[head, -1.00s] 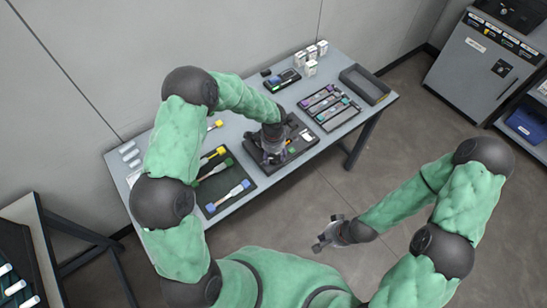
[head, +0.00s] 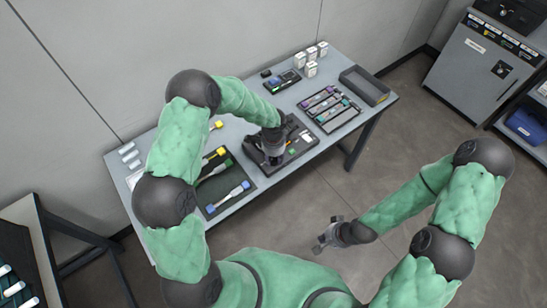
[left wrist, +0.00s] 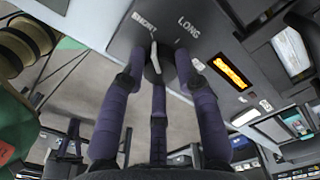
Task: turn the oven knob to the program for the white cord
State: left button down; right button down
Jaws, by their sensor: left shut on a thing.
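The oven knob (left wrist: 149,68) is dark with a white pointer and sits on a grey panel in the left wrist view. A label reading SHORT (left wrist: 143,21) is above its left side, and LONG (left wrist: 188,28) is to its right. The pointer points up in the picture, nearer SHORT than LONG. My left gripper (left wrist: 155,80) has purple fingers closed around the knob. In the head view my left gripper (head: 272,158) is over the dark station on the table and hides the knob. My right gripper (head: 328,235) is empty, fingers apart, off the table's front edge.
A lit orange display (left wrist: 232,72) is beside the knob. A black tray (head: 222,208) with several coloured-end cords lies left on the table. A holder with long modules (head: 325,104), an empty grey bin (head: 364,84) and small white boxes (head: 311,68) stand at right and back.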

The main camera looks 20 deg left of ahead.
aim_at(274, 159)
pick_arm(q)
jog(key=shift+m, duration=0.4)
jog(key=m+p, duration=0.2)
jog(key=m, duration=0.2)
jog(key=shift+m, duration=0.3)
jog(key=shift+m+p, duration=1.15)
jog(key=shift+m, duration=1.45)
jog(key=c, duration=0.9)
grip_release()
notch_tip(274, 159, up, 12)
jog(key=shift+f, duration=0.1)
